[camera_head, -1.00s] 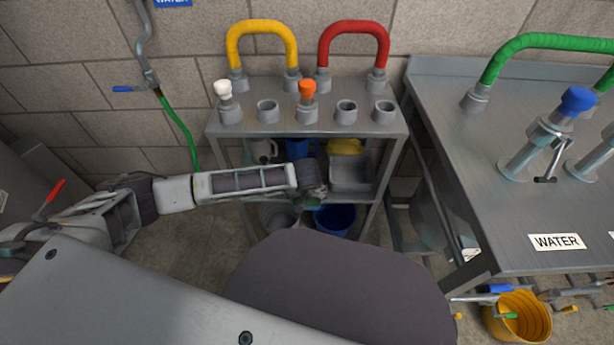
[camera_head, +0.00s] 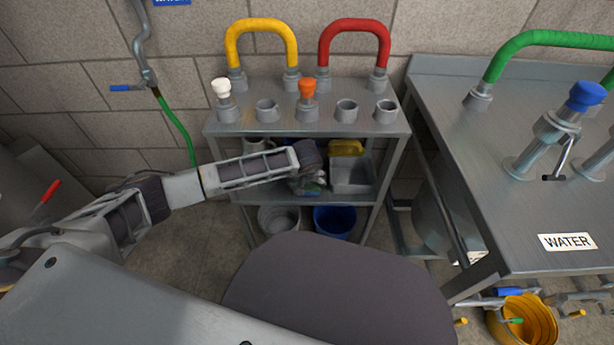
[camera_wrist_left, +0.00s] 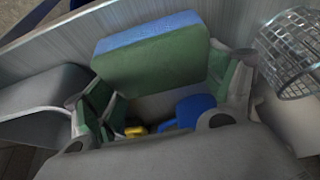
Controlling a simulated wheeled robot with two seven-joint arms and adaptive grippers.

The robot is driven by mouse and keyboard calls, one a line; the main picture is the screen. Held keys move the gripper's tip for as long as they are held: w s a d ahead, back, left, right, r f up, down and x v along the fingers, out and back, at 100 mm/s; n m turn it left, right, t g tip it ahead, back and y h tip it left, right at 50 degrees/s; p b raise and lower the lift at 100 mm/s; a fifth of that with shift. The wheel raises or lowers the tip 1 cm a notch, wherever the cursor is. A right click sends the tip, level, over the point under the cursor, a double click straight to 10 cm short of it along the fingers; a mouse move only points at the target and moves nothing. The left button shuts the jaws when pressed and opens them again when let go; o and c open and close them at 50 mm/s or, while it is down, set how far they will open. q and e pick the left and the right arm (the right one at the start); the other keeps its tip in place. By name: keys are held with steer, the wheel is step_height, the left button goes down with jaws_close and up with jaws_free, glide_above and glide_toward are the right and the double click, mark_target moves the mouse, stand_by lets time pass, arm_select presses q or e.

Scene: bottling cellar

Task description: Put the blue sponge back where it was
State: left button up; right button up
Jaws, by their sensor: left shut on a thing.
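The blue sponge (camera_wrist_left: 150,38) is a block with a blue side and a green side, seen close up in the left wrist view. My left gripper (camera_wrist_left: 160,92), with green finger pads, is shut on it. In the head view my left gripper (camera_head: 311,188) is at the lower shelf (camera_head: 345,199) of the metal rack, just left of a grey bin (camera_head: 353,178). The sponge cannot be made out clearly there, behind my wrist. I cannot tell whether it touches the shelf. My right gripper is not in view.
A yellow thing (camera_head: 346,147) lies at the grey bin's top. A grey bucket (camera_head: 279,219) and a blue bucket (camera_head: 334,221) stand below the shelf. The rack top (camera_head: 305,128) is close above my wrist. A wire basket (camera_wrist_left: 290,50) shows in the wrist view.

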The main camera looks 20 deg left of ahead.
arm_select(q)
steer(key=shift+w+a+f+b, duration=0.1)
steer(key=shift+w+a+b, duration=0.1)
steer(key=shift+w, duration=0.35)
steer(key=shift+w+a+f+b, duration=0.1)
steer(key=shift+w+b, duration=0.1)
steer(key=shift+w, duration=0.55)
steer(key=shift+f+b, duration=0.15)
steer(key=shift+b, duration=0.25)
steer(key=o, duration=0.9)
